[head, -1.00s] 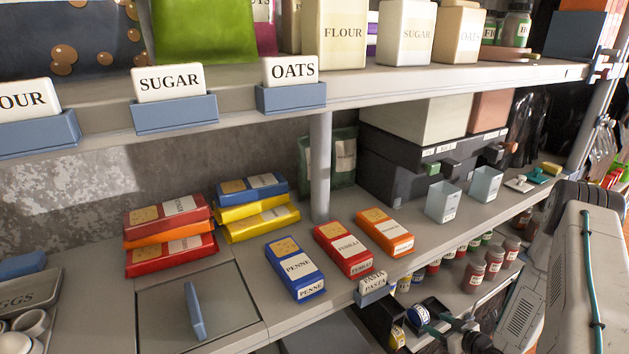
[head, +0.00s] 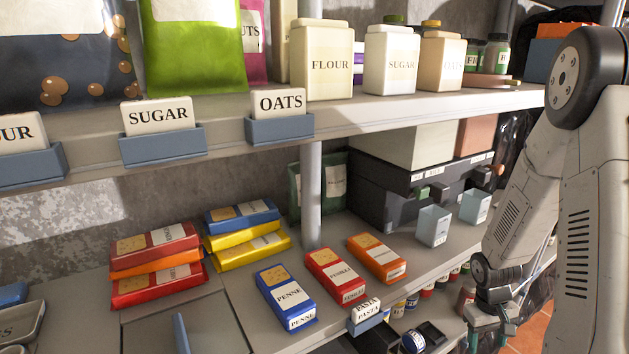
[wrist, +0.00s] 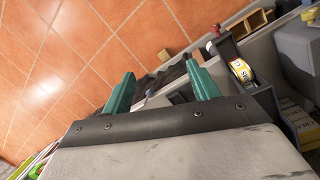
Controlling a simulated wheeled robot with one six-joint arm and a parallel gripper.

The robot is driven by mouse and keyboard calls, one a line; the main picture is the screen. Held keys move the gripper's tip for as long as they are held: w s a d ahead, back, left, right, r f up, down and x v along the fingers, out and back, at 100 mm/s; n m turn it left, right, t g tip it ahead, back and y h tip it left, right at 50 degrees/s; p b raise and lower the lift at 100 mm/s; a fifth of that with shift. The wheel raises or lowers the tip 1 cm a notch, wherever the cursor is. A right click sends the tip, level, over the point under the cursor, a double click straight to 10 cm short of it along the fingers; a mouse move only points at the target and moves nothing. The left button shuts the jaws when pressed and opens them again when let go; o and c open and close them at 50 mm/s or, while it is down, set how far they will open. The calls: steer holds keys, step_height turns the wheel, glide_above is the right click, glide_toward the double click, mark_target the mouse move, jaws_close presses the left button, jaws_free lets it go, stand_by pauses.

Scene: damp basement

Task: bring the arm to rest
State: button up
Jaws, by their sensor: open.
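My gripper (wrist: 162,92) shows in the wrist view with its two teal fingers spread apart and nothing between them. It points down past the shelf edge, with orange floor tiles (wrist: 70,70) below and to the left. In the head view my arm stands folded at the right, and my gripper (head: 494,338) hangs low at the lower right, in front of the lower shelves. Its fingertips are partly cut off by the bottom edge there.
The middle shelf holds pasta packs, including penne (head: 287,297), fusilli (head: 337,277) and an orange pack (head: 377,258). A pasta label holder (head: 368,318) sits on its front edge. The upper shelf (head: 400,115) carries canisters. Jars stand below, close to my gripper.

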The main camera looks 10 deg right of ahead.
steer(key=s+a+r+t, duration=0.1)
steer(key=s+a+r, duration=0.4)
steer(key=a+r, duration=0.3)
steer(key=s+a+r+t+y, duration=0.1)
steer(key=s+a+r, duration=0.4)
steer(key=r, duration=0.8)
steer(key=s+a+r+n+t, duration=0.1)
steer(key=s+a+r, duration=0.4)
steer(key=a+r, duration=0.5)
steer(key=shift+s+a+r, duration=0.15)
steer(key=shift+a+r, duration=0.25)
steer(key=shift+a, duration=0.2)
